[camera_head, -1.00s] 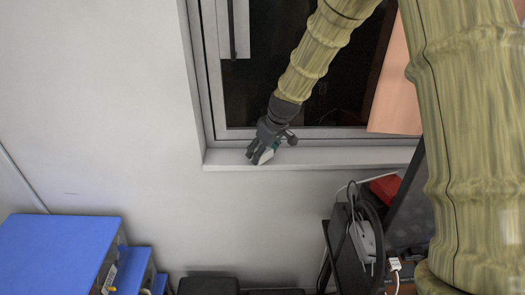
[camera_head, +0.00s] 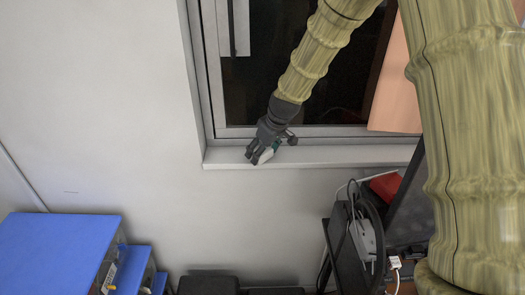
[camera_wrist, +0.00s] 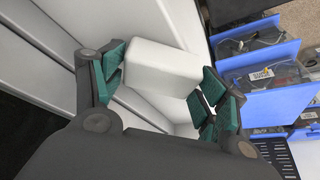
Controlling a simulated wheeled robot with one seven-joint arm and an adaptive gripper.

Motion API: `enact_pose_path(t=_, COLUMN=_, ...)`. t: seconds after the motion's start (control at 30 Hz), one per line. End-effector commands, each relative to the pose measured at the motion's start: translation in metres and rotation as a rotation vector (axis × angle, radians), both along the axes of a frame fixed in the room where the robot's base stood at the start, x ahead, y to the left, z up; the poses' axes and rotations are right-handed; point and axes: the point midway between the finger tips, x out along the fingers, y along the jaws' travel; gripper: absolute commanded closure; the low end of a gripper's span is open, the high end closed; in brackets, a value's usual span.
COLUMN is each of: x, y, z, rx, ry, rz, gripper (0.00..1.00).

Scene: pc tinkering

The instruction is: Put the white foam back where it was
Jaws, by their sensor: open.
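The white foam (camera_wrist: 160,67) is a pale block with rounded edges. In the wrist view it lies between the two green-padded fingers of my gripper (camera_wrist: 163,85). The fingers are open around it, with a small gap showing at the right side; contact on the left is hard to tell. In the head view my gripper (camera_head: 262,156) is at the window sill (camera_head: 340,155), near its left end. A small part of the foam (camera_head: 267,156) shows there beside the fingers. The foam appears to rest on the sill, but its underside is hidden.
Blue drawer bins (camera_head: 60,250) stand at the lower left and show in the wrist view (camera_wrist: 262,70). Black equipment with cables (camera_head: 355,240) and a red item (camera_head: 386,187) are at the lower right. The sill to the right of my gripper is clear.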

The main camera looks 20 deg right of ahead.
Motion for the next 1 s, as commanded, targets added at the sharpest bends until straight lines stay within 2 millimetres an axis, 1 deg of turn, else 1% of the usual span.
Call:
enact_pose_path(t=0.1, x=0.000, y=0.000, z=0.000, rx=0.000, ry=0.000, rz=0.000, gripper=0.27)
enact_pose_path(t=0.13, x=0.000, y=0.000, z=0.000, rx=0.000, ry=0.000, rz=0.000, gripper=0.25)
enact_pose_path(t=0.2, x=0.000, y=0.000, z=0.000, rx=0.000, ry=0.000, rz=0.000, gripper=0.12)
enact_pose_path(t=0.27, x=0.000, y=0.000, z=0.000, rx=0.000, ry=0.000, rz=0.000, gripper=0.02)
enact_pose_path(t=0.67, x=0.000, y=0.000, z=0.001, rx=0.000, ry=0.000, rz=0.000, gripper=0.02)
enact_pose_path(t=1.0, x=-0.006, y=-0.003, z=0.017, rx=0.000, ry=0.000, rz=-0.001, gripper=0.02)
